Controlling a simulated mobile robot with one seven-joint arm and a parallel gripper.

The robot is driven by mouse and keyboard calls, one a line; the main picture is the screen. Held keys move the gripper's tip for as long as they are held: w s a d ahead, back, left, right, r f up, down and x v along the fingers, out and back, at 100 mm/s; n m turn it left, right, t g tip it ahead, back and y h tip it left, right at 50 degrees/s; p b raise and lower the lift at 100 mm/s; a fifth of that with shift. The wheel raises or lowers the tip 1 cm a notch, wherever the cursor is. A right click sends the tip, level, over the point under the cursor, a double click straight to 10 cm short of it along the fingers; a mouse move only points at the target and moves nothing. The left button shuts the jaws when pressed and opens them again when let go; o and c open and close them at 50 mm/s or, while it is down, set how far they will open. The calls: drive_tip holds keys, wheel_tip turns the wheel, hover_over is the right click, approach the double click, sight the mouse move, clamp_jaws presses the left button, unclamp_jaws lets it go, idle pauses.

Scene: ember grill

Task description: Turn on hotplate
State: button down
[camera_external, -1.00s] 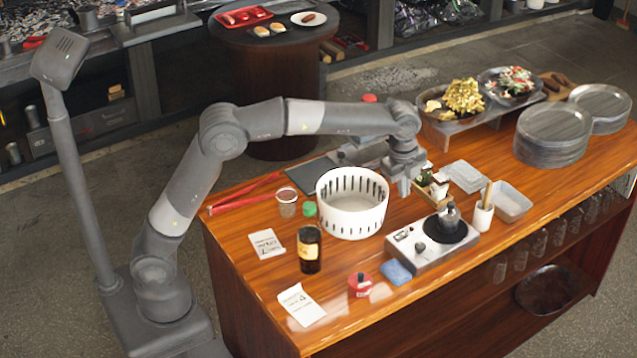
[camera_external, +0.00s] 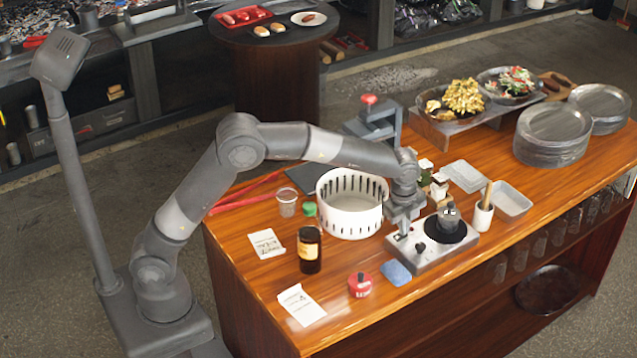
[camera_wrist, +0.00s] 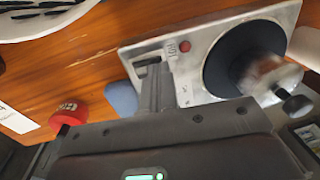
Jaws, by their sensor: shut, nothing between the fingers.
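The hotplate (camera_external: 433,256) is a silver box with a black round plate on the wooden counter. A small dark pot (camera_external: 449,218) stands on its plate. A black knob (camera_external: 420,247) shows on its control side. The wrist view shows the hotplate (camera_wrist: 200,88) with a small red button or light (camera_wrist: 184,46) and a label beside it. My gripper (camera_external: 404,230) is shut and empty, pointing down over the hotplate's left end. In the wrist view its fingertips (camera_wrist: 154,68) overlap the control panel and hide part of it. I cannot tell whether they touch it.
A white slotted basket (camera_external: 350,218) stands just left of my gripper. A blue sponge (camera_external: 396,272) and a red round item (camera_external: 360,284) lie in front. A brown bottle (camera_external: 309,250) stands further left. A white cup (camera_external: 482,218) is close on the hotplate's right.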

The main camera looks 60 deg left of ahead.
drive_tip(key=shift+f, duration=0.25)
idle(0.3)
drive_tip(key=shift+s+r, duration=0.2)
drive_tip(key=shift+s, duration=0.55)
wheel_tip(320, 180, up, 14)
drive_tip(key=s, duration=0.1)
drive_tip(key=shift+s, duration=0.35)
drive_tip(key=shift+a, duration=0.1)
idle(0.4)
